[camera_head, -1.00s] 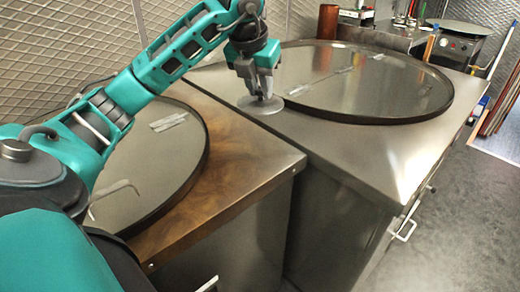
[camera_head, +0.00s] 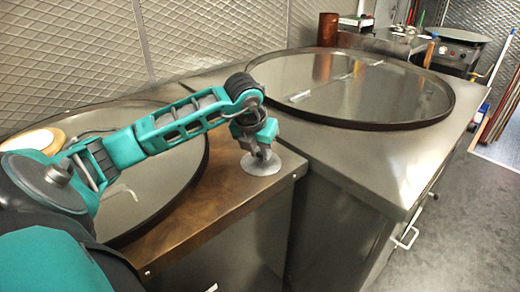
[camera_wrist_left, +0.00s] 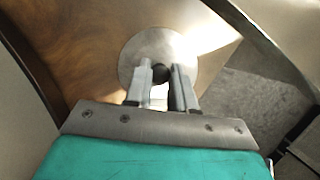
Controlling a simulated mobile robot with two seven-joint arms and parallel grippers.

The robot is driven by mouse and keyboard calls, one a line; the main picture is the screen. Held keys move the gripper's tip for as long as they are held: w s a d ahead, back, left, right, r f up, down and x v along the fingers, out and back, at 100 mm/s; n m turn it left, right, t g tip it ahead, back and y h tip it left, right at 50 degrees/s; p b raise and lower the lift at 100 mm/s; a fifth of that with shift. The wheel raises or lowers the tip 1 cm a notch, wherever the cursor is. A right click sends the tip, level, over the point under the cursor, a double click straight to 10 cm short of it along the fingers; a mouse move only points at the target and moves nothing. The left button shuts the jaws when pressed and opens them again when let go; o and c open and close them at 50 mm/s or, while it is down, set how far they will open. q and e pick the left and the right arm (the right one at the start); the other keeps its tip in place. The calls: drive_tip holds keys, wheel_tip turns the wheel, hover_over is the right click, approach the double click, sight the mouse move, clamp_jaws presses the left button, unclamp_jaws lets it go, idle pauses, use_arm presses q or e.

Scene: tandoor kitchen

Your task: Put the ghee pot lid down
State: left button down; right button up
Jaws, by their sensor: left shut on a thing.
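The ghee pot lid (camera_head: 248,166) is a small grey metal disc with a dark round knob. My left gripper (camera_head: 262,157) is shut on its knob. The lid is over the brown wooden top, near its right front corner. In the left wrist view the lid (camera_wrist_left: 190,50) lies flat to the view, with the gripper fingers (camera_wrist_left: 161,75) on either side of the dark knob. I cannot tell whether the lid touches the wood. The ghee pot is not identifiable in view. My right gripper is not in view.
The wooden counter top (camera_head: 216,212) holds a large round dark-rimmed cover (camera_head: 150,205) at left. A steel counter (camera_head: 350,160) with another large round cover (camera_head: 370,90) stands to the right. A round pale-topped wooden item (camera_head: 38,140) is at far left.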

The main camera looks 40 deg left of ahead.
use_arm(q)
drive_tip(key=c, duration=1)
unclamp_jaws()
drive_tip(key=shift+o, duration=0.2)
drive_tip(key=shift+r, duration=0.1)
drive_tip(key=v, duration=1.2)
drive_tip(key=shift+p, duration=0.3)
drive_tip(key=shift+d, duration=0.1)
